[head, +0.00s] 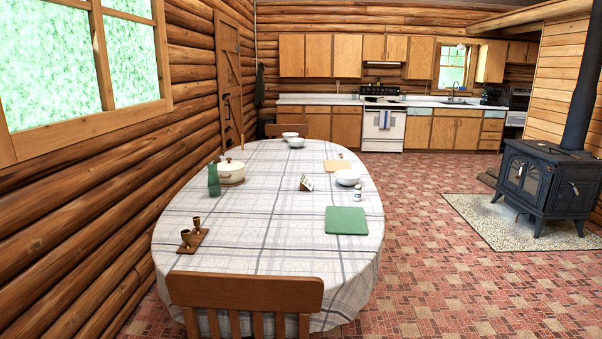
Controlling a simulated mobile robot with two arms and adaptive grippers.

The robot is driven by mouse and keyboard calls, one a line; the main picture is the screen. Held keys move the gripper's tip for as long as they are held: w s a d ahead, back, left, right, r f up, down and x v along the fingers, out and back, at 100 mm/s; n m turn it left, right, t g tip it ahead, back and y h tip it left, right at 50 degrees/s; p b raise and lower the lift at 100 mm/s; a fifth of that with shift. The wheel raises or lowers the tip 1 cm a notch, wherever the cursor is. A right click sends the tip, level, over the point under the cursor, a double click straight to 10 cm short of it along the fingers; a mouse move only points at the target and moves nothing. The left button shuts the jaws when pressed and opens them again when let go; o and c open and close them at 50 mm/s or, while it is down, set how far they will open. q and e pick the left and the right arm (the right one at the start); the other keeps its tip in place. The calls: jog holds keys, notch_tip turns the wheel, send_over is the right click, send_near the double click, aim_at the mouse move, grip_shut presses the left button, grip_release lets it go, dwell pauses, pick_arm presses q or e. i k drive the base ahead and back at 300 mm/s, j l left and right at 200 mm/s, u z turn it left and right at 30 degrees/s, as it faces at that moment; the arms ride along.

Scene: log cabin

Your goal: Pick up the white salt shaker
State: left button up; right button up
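A small white shaker (358,192), which looks like the salt shaker, stands on the dining table. It is just in front of a white bowl (347,178), near the table's right edge, behind a green mat (346,221). It is small in the picture and fine detail cannot be told. The oval table is covered by a pale plaid cloth (240,240). Neither of my grippers shows in the head view.
The table also holds a white pot (231,171), a green bottle (214,180), a small card (306,184) and wooden cups on a board (192,240). A chair (245,290) blocks the near end. Red floor (430,270) is free at right, before the black stove (548,183).

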aim_at(357, 194)
jog(key=i+l+u, duration=0.15)
jog(key=i+l, duration=0.45)
jog(key=i+l+u, duration=0.1)
jog(key=i+l, duration=0.5)
jog(key=i+l+u, duration=0.15)
jog(key=i+l, duration=0.35)
jog(key=l, duration=0.25)
jog(key=l+u, duration=0.5)
jog(key=l, duration=1.25)
jog(key=k, duration=0.05)
